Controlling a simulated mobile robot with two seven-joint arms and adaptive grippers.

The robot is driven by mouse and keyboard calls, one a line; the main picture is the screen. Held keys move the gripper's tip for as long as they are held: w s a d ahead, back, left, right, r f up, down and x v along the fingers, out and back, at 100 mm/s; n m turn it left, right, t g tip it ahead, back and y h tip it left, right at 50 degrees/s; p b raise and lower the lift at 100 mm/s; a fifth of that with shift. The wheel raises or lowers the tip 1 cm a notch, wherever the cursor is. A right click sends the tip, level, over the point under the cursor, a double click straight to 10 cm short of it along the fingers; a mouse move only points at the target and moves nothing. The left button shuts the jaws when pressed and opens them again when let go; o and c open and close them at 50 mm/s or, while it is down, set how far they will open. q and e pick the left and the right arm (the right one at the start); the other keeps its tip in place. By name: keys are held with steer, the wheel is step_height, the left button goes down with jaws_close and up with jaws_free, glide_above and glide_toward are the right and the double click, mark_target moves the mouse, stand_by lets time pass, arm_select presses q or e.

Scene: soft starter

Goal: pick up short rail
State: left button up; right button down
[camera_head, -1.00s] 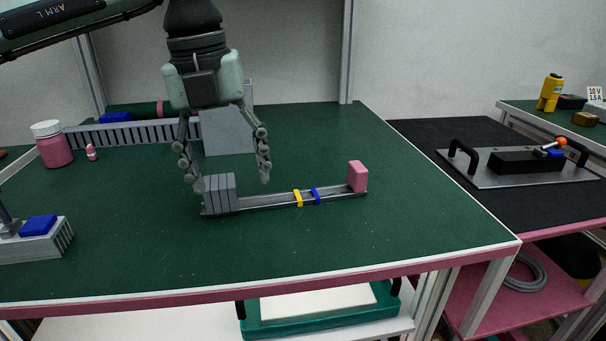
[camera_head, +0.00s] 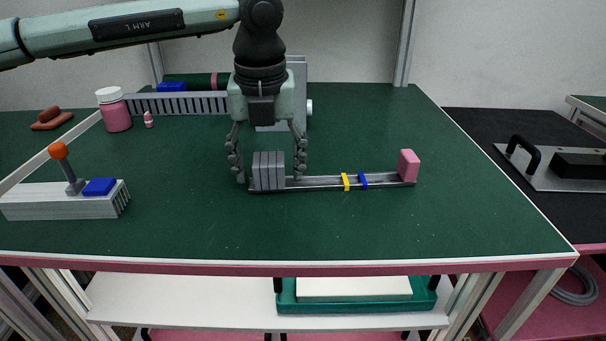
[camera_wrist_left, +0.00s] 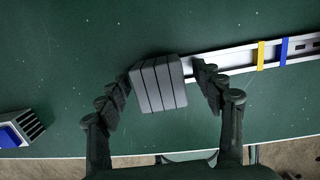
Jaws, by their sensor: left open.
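The short rail (camera_head: 325,183) is a slotted metal strip lying on the green bench top. It carries a grey ribbed block (camera_head: 268,170) at its left end, a yellow clip (camera_head: 346,182), a blue clip (camera_head: 363,181) and a pink block (camera_head: 408,166) at its right end. My left gripper (camera_head: 269,176) is open, pointing down, with one finger on each side of the grey block. In the left wrist view the grey block (camera_wrist_left: 158,84) sits between the fingertips, close to both; contact is unclear. My right gripper is not in view.
A grey block with an orange-knobbed lever (camera_head: 60,200) stands at left. A pink bottle (camera_head: 115,112), a small pink bottle (camera_head: 148,119) and a slotted grey duct (camera_head: 175,104) are behind. A grey upright part stands behind my gripper. The bench front is clear.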

arm_select(q)
steer(key=shift+c, duration=0.3)
steer(key=c, duration=1.4)
steer(key=shift+o, duration=0.2)
steer(key=shift+r, duration=0.1)
